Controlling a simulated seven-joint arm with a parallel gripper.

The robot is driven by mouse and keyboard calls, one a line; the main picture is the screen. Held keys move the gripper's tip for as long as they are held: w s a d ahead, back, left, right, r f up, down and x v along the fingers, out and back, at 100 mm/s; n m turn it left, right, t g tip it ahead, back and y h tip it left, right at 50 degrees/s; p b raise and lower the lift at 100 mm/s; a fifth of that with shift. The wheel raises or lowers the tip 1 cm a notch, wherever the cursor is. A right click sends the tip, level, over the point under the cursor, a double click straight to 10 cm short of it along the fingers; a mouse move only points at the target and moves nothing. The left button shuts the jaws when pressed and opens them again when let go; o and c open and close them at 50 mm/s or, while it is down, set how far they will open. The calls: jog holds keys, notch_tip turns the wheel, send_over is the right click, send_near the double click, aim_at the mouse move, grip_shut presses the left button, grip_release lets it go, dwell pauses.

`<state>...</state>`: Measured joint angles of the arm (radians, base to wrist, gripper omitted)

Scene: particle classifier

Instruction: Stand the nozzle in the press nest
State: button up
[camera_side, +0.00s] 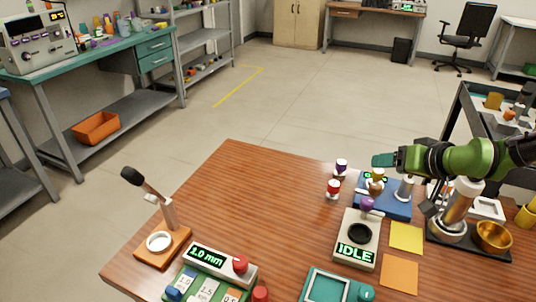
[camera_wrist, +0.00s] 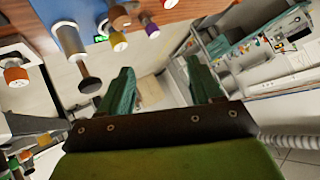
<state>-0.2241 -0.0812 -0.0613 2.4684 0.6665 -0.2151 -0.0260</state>
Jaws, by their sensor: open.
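My gripper (camera_side: 382,160) is at the right above the far side of the wooden table, level and pointing left. In the wrist view its two teal fingers (camera_wrist: 158,84) are spread with nothing between them. Small nozzle-like pieces stand near it: one purple-and-white (camera_side: 341,167), one red-and-white (camera_side: 333,188). More stand at a blue board (camera_side: 398,210), below the gripper; I cannot tell which one is the nozzle. At the table's left is a lever device that looks like the press, its wooden base (camera_side: 178,252) carrying a white ring (camera_side: 159,242), apparently the nest, with nothing standing in it.
A box reading IDLE (camera_side: 356,253) with a dark round pad stands mid-table. Yellow (camera_side: 406,237) and orange (camera_side: 399,273) squares lie flat to the right, near a gold bowl (camera_side: 492,235). The table's middle left is clear.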

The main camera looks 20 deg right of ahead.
aim_at(379, 171)
jog(key=w+d+f+h, duration=0.1)
jog(key=f, duration=0.1)
jog(key=w+d+f+h, duration=0.1)
jog(key=d+f+h, duration=0.1)
jog(key=f, duration=0.1)
jog(key=w+d+f+h, duration=0.1)
jog(key=f+h, duration=0.1)
jog(key=shift+d+f+t, duration=0.15)
jog(key=shift+f+t, duration=0.2)
jog(key=shift+t, duration=0.05)
jog(key=x, duration=0.7)
jog(key=shift+r, duration=0.1)
jog(key=shift+c, duration=0.3)
grip_shut()
